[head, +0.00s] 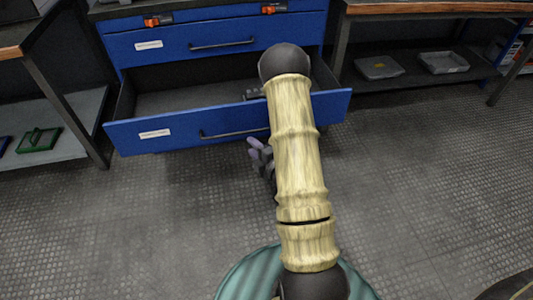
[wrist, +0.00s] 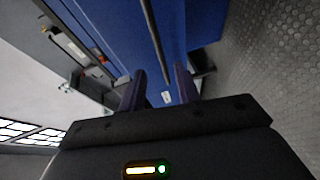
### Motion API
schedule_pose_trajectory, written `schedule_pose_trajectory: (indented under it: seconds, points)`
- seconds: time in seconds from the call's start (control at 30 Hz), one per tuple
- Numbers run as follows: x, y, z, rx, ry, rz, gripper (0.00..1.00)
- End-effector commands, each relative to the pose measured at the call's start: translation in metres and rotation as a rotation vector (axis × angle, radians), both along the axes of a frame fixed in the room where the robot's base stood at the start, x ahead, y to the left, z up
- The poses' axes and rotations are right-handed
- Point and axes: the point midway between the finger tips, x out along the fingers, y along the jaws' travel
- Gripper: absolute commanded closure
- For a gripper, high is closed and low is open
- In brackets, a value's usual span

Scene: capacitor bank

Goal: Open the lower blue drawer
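The lower blue drawer (head: 180,130) is pulled well out of the blue cabinet, its inside showing from above in the head view. Its dark bar handle (head: 235,133) runs across the front; my arm covers the right part of the drawer. My gripper (head: 257,150) is just in front of the drawer face, near the handle's right end. In the wrist view the two purple fingers of my gripper (wrist: 160,74) stand apart, with a blue face ahead and a dark bar (wrist: 154,35) ending between them. I cannot tell whether the fingers touch the bar.
The upper blue drawer (head: 190,43) is shut, with its own bar handle. A shelf table with a green tray (head: 38,140) stands at left. A bench with grey trays (head: 379,67) stands at right. The floor (head: 430,170) in front is clear.

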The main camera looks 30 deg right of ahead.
Motion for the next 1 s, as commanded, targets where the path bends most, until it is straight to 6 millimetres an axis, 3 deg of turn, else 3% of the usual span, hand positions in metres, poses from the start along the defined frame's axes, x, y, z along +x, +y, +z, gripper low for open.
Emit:
schedule_pose_trajectory:
  seconds: [0.8, 1.0]
  points:
    - [-0.061, -0.008, 0.014, 0.002, 0.004, -0.002, 0.67]
    - [-0.067, -0.007, 0.013, 0.001, 0.000, 0.001, 0.67]
